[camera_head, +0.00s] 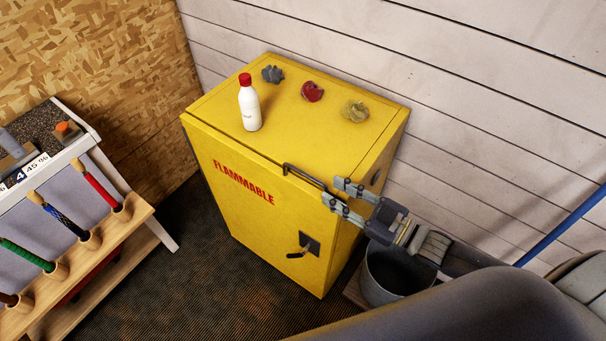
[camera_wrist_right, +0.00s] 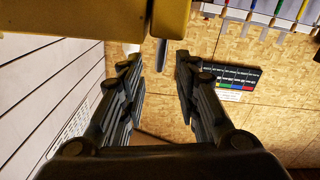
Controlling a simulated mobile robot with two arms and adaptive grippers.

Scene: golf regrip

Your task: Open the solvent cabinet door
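The yellow solvent cabinet (camera_head: 275,240) stands against the white plank wall, with red FLAMMABLE lettering on its front door, which looks shut. A dark bar handle (camera_head: 304,178) runs along the top front edge, and a black latch handle (camera_head: 303,246) sits lower on the door. My right gripper (camera_head: 338,195) is open at the cabinet's upper right front corner, close to the right end of the bar handle; I cannot tell whether it touches. My left gripper is not in view.
A white bottle with a red cap (camera_head: 249,104) and grey, red and yellow crumpled lumps (camera_head: 312,92) sit on the cabinet top. A grey bucket (camera_head: 390,274) stands right of the cabinet. A rack of clubs (camera_head: 75,250) stands left. Dark carpet (camera_head: 190,270) in front is clear.

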